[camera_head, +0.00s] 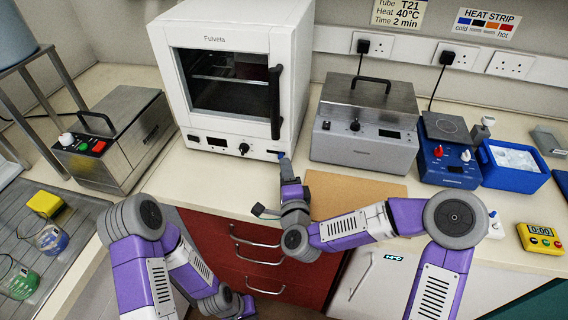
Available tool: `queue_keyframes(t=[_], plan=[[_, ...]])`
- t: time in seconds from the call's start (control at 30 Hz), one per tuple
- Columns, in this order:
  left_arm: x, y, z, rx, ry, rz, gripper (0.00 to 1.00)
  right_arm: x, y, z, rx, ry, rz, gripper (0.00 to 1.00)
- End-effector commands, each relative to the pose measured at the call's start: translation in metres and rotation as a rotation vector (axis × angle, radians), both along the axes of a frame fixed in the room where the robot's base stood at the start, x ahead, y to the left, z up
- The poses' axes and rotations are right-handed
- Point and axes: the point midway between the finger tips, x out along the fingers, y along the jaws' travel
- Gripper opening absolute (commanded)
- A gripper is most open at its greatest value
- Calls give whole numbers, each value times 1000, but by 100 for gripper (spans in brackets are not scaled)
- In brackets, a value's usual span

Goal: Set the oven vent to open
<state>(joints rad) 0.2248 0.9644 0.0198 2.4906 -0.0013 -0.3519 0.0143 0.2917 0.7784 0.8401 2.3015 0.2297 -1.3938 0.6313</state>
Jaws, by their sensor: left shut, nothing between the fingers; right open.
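The white oven (238,35) stands at the back centre, its dark-glass door closed and its black handle on the right. My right gripper (285,162) is open, pointing at the oven just below and right of this blue piece. I cannot tell whether it touches it. My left gripper (242,307) is shut and empty, low in front of the red drawers, far from the oven.
A steel box with buttons (115,145) stands left of the oven and a steel bath (364,130) right of it. A blue hot plate (447,165) and blue ice tray (514,165) are further right. A tan board (370,190) lies in front; beakers (48,240) stand left.

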Motion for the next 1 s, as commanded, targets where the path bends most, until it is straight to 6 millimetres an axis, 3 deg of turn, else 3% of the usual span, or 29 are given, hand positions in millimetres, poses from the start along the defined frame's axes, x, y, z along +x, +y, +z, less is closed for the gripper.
queue_keyframes(t=[0.1, 0.3, 1.0], plan=[[0, 0, 3, 0, 0, 0, 0, -19, -3, 1, -3, 1, 2, 40], [0, 0, 5, 0, 0, 0, 0, -36, -6, 1, -2, -1, -1, 40], [0, 0, 4, 0, 0, 0, 0, -39, -7, 0, -1, -1, -1, 40]])
